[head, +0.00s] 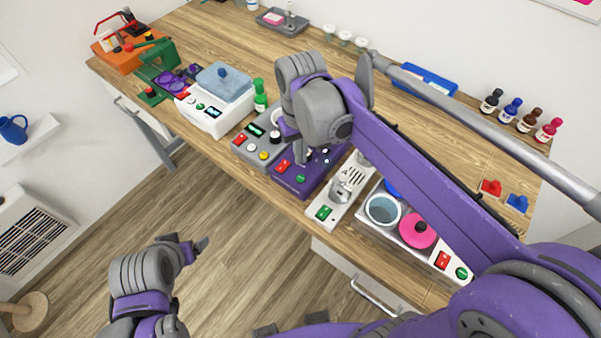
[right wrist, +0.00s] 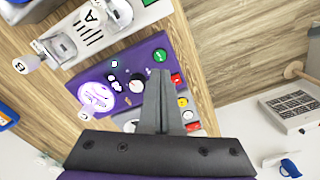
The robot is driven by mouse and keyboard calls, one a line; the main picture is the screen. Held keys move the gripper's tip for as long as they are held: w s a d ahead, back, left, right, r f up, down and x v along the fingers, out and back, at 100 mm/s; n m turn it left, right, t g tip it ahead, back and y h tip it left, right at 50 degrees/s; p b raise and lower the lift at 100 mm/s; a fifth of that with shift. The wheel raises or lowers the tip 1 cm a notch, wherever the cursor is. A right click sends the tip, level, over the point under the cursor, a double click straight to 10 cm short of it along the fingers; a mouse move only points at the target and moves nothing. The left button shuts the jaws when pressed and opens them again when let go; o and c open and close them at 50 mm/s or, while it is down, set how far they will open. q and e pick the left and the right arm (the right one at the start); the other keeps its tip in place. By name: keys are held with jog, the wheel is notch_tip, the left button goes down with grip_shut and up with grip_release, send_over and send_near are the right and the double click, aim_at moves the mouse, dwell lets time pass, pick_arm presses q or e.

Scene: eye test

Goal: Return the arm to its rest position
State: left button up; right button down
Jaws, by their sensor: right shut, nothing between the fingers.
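My right arm reaches from the lower right across the bench in the head view. Its gripper (head: 301,156) points down over the purple device (head: 290,184), with the arm hiding part of that device. In the right wrist view the right gripper's fingers (right wrist: 161,78) are together with nothing between them.
The wooden bench (head: 200,45) is crowded along its front edge. A white bath (head: 206,116), a green bottle (head: 260,96), a grey device (head: 250,154) and a unit with a pink lid (head: 417,230) stand there. Several small bottles (head: 511,108) line the back. Floor (head: 235,250) is clear.

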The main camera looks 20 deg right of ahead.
jog(key=shift+r, duration=0.35)
jog(key=s+d+f+t, duration=0.2)
jog(key=s, duration=0.2)
jog(key=s+d+f+m+t, duration=0.1)
jog(key=s+d+f+t, duration=0.1)
jog(key=s+f, duration=0.1)
jog(key=s+d+f+t, duration=0.1)
jog(key=s+d+f, duration=0.1)
jog(key=s, duration=0.3)
jog(key=shift+d+f+m+t, duration=0.2)
jog(key=shift+d+m+t, duration=0.1)
jog(key=shift+d+t, duration=0.1)
dwell(6.0)
